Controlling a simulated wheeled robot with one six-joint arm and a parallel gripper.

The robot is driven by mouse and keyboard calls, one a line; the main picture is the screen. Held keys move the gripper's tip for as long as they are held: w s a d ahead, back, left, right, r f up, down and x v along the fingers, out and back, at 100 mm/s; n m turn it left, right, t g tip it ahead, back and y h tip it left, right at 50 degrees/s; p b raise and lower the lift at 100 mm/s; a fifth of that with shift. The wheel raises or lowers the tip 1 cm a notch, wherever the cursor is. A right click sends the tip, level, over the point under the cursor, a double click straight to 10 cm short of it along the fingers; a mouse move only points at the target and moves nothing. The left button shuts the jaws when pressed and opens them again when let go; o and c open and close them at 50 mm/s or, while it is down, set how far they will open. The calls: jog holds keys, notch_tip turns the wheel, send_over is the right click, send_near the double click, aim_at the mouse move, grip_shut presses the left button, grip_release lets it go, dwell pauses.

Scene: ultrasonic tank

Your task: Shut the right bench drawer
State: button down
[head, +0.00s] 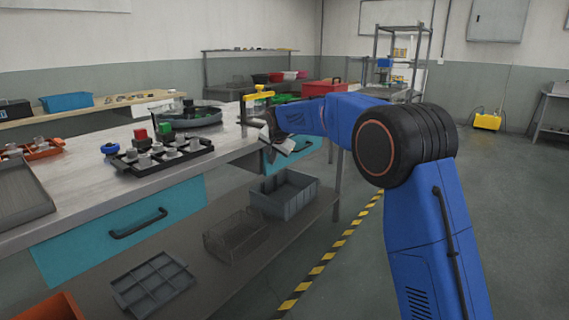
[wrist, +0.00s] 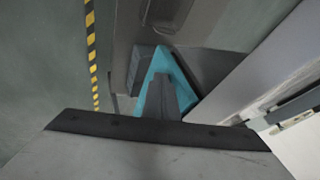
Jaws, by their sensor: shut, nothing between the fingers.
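The right bench drawer (head: 303,148) shows as a teal front under the far right end of the bench, partly hidden behind my gripper (head: 275,147). How far it stands out from the bench I cannot tell. My gripper is shut and empty, in front of the drawer front in the head view; contact is not clear. In the wrist view my dark gripper (wrist: 165,90) points away from the camera, with a teal surface (wrist: 180,72) showing around it. That teal surface appears to be part of the drawer.
The left teal drawer (head: 120,232) has a black handle. Below, the lower shelf (head: 215,283) carries a grey bin (head: 284,193), a wire basket (head: 236,236) and a divided tray (head: 153,287). A yellow clamp-like piece (head: 258,94) stands at the bench edge.

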jog(key=shift+w+a+r, duration=0.1)
jog(key=shift+w+a, duration=0.55)
jog(key=shift+a, duration=0.25)
